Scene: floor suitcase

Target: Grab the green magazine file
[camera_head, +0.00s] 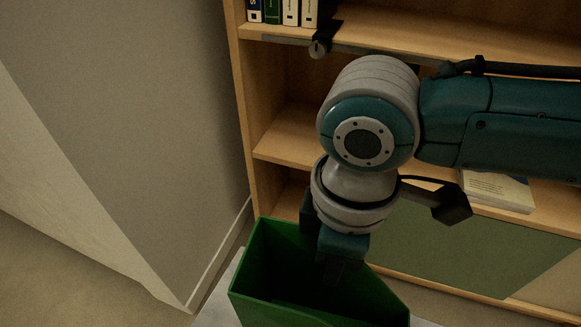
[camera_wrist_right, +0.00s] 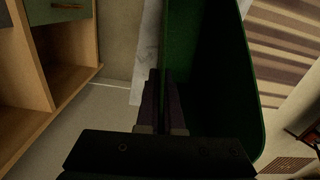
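The green magazine file (camera_head: 265,275) is at the bottom of the head view, with its open top facing up. It also fills the upper middle of the right wrist view (camera_wrist_right: 235,75). My right gripper (camera_head: 328,258) points down at the file's wall nearest the bookcase. In the right wrist view its two fingers (camera_wrist_right: 162,105) are close together, one on each side of that wall, and look shut on it. The fingertips are dark and partly hidden by the wall. My left gripper is not in view.
A wooden bookcase (camera_head: 275,140) stands behind the file, with several books (camera_head: 290,12) at the top left and a pale book (camera_head: 497,190) on a lower shelf. A grey wall (camera_head: 150,120) is at the left. The file stands on a pale surface (camera_head: 215,305).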

